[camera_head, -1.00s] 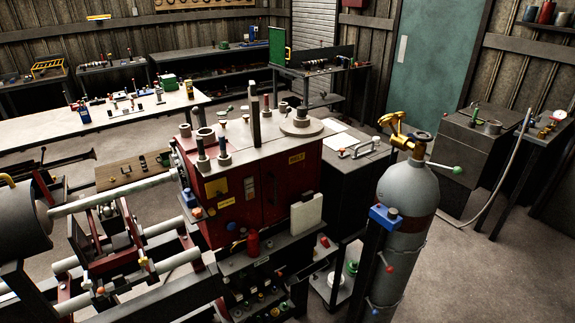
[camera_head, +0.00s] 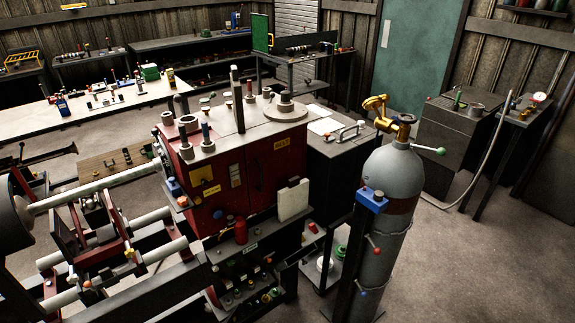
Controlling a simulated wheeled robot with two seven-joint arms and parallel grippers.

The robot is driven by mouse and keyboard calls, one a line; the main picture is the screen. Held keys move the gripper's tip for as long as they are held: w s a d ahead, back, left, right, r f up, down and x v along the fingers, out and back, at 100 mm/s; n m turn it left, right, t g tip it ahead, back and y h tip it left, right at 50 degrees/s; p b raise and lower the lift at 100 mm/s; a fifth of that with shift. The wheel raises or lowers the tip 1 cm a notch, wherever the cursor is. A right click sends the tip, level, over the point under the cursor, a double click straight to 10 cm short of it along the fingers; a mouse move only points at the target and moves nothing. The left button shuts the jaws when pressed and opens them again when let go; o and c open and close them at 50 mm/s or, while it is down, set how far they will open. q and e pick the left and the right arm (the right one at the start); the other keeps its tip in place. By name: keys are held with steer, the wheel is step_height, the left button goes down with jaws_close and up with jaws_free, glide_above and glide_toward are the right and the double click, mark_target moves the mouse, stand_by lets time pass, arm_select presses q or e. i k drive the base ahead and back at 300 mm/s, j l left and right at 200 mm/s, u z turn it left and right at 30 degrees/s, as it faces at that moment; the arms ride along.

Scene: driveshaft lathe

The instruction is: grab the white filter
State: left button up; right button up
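A white, upright rectangular block (camera_head: 293,200) with a dark top piece stands against the front right of the red machine, on a dark ledge. It may be the white filter, but I cannot tell for sure. Neither of my grippers shows in the head view.
The red lathe housing (camera_head: 245,170) fills the middle, with rods and rails (camera_head: 100,250) to its left. A grey gas cylinder (camera_head: 390,200) with a yellow valve stands right of it. Open floor (camera_head: 480,265) lies at the right. A long white-topped table (camera_head: 45,120) is behind left.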

mark_target(292, 200)
steer(key=i+l+u, duration=0.1)
steer(key=i+l, duration=0.3)
steer(key=l, duration=0.25)
steer(key=i+l+u, duration=0.15)
steer(key=i+l, duration=0.1)
steer(key=l, duration=0.1)
